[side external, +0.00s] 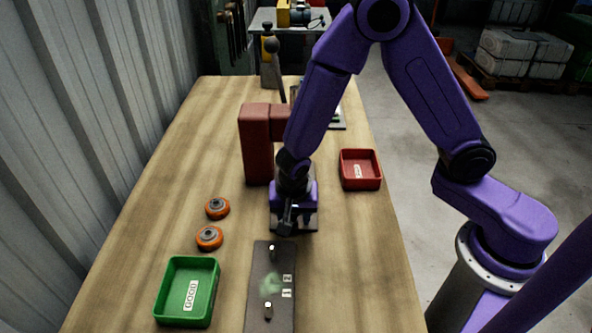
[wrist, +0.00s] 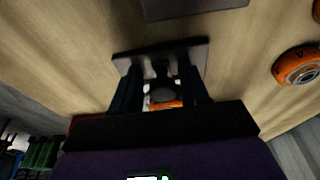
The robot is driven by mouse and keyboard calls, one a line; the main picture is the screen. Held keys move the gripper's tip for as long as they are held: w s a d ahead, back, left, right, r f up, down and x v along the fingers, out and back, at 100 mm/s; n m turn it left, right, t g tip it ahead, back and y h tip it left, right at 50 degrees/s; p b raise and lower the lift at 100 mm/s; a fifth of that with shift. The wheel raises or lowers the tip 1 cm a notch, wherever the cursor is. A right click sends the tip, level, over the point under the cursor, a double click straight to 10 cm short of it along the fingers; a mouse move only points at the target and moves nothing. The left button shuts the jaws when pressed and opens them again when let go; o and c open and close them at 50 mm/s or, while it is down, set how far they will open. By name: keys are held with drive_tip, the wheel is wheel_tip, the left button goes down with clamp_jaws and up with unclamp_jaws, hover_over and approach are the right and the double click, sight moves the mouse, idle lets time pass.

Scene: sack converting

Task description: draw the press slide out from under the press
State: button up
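The red press (side external: 257,145) stands in the middle of the table, its head partly hidden by my arm. A grey slide plate (side external: 307,223) shows low at the front of the press; its rear is hidden. In the wrist view the plate (wrist: 190,52) carries a dark knob-like handle (wrist: 162,87). My gripper (side external: 288,215) is down at the slide. In the wrist view its two fingers (wrist: 161,92) stand on either side of the handle, seemingly with gaps, so it looks open. Something orange (wrist: 165,104) shows between the fingers behind the handle.
A dark plate (side external: 268,300) with two pegs, labelled 1 and 2, lies in front of the slide. Two orange wheels (side external: 217,208) (side external: 209,238) lie left. A green tray (side external: 166,291) is front left, a red tray (side external: 374,182) right of the press.

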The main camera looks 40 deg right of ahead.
drive_tip(key=shift+r, duration=0.7)
drive_tip(key=shift+v, duration=2)
drive_tip(key=shift+a+r, duration=0.1)
drive_tip(key=shift+r, duration=0.2)
drive_tip(key=shift+s+r+n, duration=0.2)
drive_tip(key=shift+r+n, duration=0.05)
drive_tip(key=shift+n, duration=0.05)
drive_tip(key=s+d+r+n+g+y, duration=0.1)
drive_tip(key=s+d+r+n, duration=0.4)
drive_tip(key=s+n, duration=0.5)
drive_tip(key=s+d+r+n+y, duration=0.1)
drive_tip(key=s+d+r+n, duration=0.4)
drive_tip(key=s+n, duration=0.5)
drive_tip(key=shift+s+d+r+n+g, duration=0.15)
drive_tip(key=shift+d+n+g, duration=0.3)
drive_tip(key=shift+d, duration=0.3)
